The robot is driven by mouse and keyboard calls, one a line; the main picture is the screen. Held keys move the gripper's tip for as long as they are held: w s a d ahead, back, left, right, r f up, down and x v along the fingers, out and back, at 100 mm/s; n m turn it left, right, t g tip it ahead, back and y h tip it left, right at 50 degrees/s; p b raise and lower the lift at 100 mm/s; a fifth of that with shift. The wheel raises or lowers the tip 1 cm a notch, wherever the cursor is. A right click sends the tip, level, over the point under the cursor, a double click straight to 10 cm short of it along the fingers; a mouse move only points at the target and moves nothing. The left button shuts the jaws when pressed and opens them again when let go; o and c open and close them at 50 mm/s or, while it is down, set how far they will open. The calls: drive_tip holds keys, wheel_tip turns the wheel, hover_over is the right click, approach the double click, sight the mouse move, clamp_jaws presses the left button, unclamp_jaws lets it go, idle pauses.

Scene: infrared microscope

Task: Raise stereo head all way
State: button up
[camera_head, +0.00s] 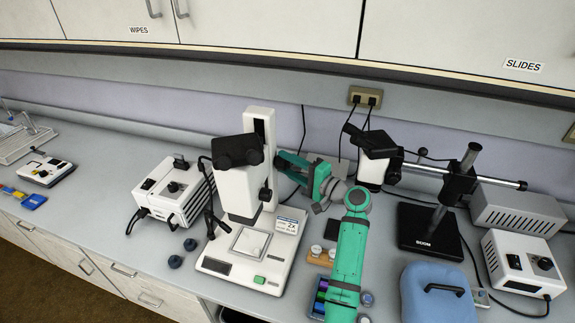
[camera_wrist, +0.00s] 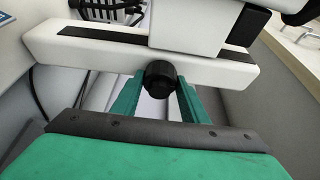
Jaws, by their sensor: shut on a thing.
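The microscope in the middle of the bench has a white column (camera_head: 260,125) with a dark strip and a white base (camera_head: 270,262). Its stereo head (camera_head: 237,150), with dark eyepieces, sits on the upper part of the column, a little below its top. A black knob (camera_head: 265,194) shows on its right side. My gripper (camera_wrist: 158,88) has its two teal fingers on either side of a round black knob (camera_wrist: 161,73), shut on it, beside the white column (camera_wrist: 90,45). In the head view my gripper reaches the column's right side, and its fingertips are mostly hidden.
A white lamp box (camera_head: 172,192) stands left of the microscope. A second microscope head (camera_head: 372,155) on a boom stand with a black base (camera_head: 430,230) is to the right. Cabinets overhang the bench.

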drive_tip(key=shift+m, duration=0.5)
drive_tip(key=o, duration=1.1)
drive_tip(key=shift+c, duration=0.2)
drive_tip(key=v, duration=1)
drive_tip(key=shift+s+d+r, duration=0.15)
drive_tip(key=shift+s+d, duration=0.1)
drive_tip(key=shift+s, duration=0.05)
